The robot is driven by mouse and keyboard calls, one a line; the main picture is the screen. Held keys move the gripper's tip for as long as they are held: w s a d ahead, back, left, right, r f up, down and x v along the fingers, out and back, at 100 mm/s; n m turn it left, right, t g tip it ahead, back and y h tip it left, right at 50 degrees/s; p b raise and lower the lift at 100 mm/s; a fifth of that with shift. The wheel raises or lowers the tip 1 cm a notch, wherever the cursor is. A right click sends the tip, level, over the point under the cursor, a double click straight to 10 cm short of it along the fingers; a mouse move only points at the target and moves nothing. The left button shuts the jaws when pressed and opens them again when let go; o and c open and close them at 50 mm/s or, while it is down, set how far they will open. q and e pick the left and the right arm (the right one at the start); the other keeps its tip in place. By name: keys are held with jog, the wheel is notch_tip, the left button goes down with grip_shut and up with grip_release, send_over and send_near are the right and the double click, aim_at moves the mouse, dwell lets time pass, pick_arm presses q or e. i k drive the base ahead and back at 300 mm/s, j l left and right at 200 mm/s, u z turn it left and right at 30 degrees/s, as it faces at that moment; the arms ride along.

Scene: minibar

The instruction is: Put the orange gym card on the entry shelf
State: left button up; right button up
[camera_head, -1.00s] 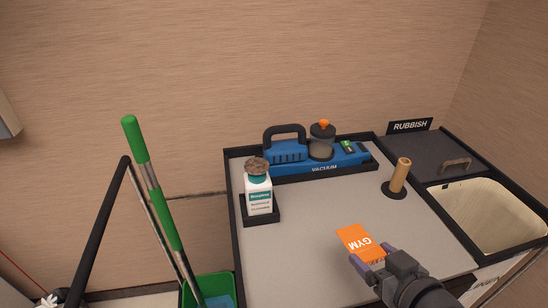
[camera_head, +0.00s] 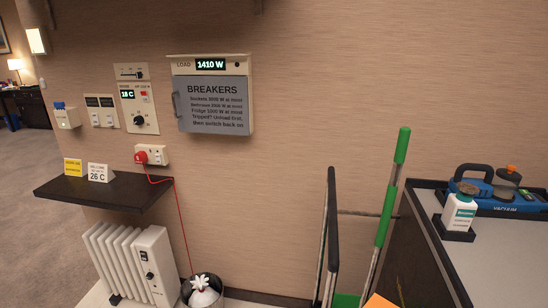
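The orange gym card (camera_head: 377,301) shows only as a small orange piece at the bottom edge, right of centre, in front of the cleaning tools. The rest of it is cut off by the frame. A dark wall shelf (camera_head: 125,198), which looks like the entry shelf, is at the left above a white radiator. Neither gripper shows now, so the hold on the card is hidden.
A red plug (camera_head: 142,157) with a hanging red cord is beside the shelf. A green-handled tool (camera_head: 393,185) and a black bar (camera_head: 332,230) stand between shelf and counter (camera_head: 490,262).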

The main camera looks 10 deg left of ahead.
aim_at(119, 193)
jog(key=i+j+u, duration=0.15)
jog(key=j, duration=0.3)
jog(key=i+j+u, duration=0.1)
jog(key=j, duration=0.35)
jog(key=i+j+u, duration=0.15)
jog(key=j, duration=0.25)
jog(key=i+j+u, duration=0.15)
jog(key=i+j, duration=0.15)
jog(key=i+j+u, duration=0.1)
jog(key=i+j, duration=0.15)
jog(key=j, duration=0.25)
jog(key=i+j+u, duration=0.25)
jog(key=i, duration=0.3)
jog(key=i+j+u, duration=0.25)
jog(key=i, duration=0.35)
jog(key=l, duration=0.1)
